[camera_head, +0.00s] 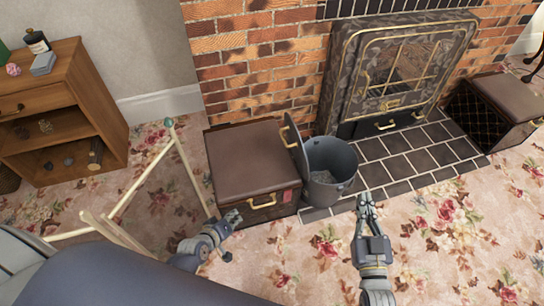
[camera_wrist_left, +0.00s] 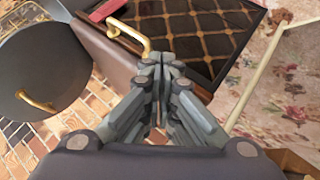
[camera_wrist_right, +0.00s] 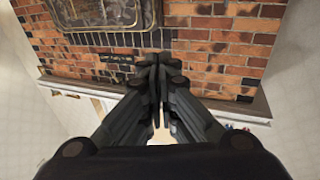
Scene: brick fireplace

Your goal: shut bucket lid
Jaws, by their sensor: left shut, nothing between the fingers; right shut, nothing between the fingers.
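The grey bucket (camera_head: 345,160) stands on the floor at the hearth's edge, holding something grey and grainy. Its dark lid (camera_head: 296,150) is open, standing steeply on the bucket's left side beside the brown box, with a brass handle on its outer face. In the left wrist view the lid (camera_wrist_left: 45,65) shows as a dark disc at the left. My left gripper (camera_head: 234,218) is shut and empty, low by the front of the brown box, left of the bucket. My right gripper (camera_head: 364,198) is shut and empty, in front and right of the bucket.
The brown box (camera_head: 245,160) with a brass front handle (camera_head: 262,201) stands between my left gripper and the lid. The fireplace screen (camera_head: 400,70) is behind the tiled hearth (camera_head: 400,160). A wooden stand (camera_head: 155,180) is at left. Carpet in front is clear.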

